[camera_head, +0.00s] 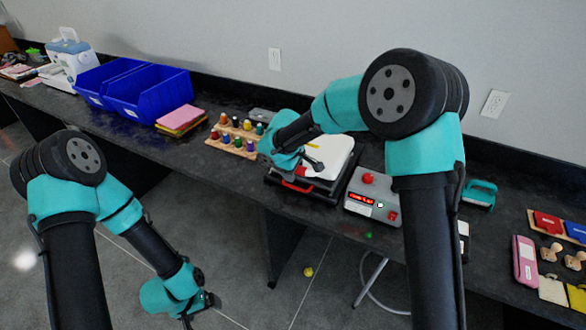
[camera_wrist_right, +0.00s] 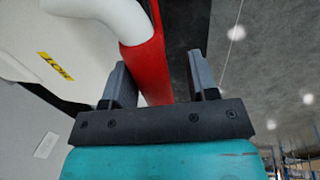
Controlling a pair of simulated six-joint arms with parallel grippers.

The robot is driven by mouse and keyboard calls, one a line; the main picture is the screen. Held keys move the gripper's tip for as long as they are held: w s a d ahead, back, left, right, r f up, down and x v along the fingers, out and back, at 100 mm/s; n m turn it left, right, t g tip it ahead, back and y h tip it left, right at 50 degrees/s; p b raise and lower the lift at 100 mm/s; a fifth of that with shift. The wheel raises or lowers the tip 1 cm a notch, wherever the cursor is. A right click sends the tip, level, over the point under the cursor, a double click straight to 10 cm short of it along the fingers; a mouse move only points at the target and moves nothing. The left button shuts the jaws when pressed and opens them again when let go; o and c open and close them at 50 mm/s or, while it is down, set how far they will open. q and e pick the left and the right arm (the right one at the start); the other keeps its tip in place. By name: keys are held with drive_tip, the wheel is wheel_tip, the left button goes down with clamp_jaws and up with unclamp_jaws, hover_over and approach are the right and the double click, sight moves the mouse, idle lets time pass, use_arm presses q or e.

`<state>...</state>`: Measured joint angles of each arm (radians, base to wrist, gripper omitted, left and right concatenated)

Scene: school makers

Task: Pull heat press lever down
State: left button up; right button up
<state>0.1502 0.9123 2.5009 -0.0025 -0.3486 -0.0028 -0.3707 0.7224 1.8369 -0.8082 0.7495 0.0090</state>
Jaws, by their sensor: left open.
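The heat press (camera_head: 338,155) sits on the dark counter, with a pale top plate and a yellow label. Its red lever (camera_wrist_right: 150,65) joins a white curved arm in the right wrist view; a red part (camera_head: 296,187) shows at the press's front in the head view. My right gripper (camera_wrist_right: 158,85) is open, with the lever between its spread fingers and visible room on the right side. In the head view my right wrist partly hides the press. My left gripper (camera_head: 199,307) is open and empty, low in front of the counter, far from the press.
A control box (camera_head: 373,198) with a red display and buttons stands right of the press. A wooden rack (camera_head: 234,139) of colored bottles stands left of it. Blue bins (camera_head: 148,93) are farther left. A pink case (camera_head: 525,261) lies at the right.

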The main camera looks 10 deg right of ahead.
drive_tip(key=shift+r, duration=0.1)
drive_tip(key=shift+r, duration=0.6)
drive_tip(key=v, duration=1.6)
drive_tip(key=shift+s+a, duration=0.1)
drive_tip(key=shift+a, duration=0.05)
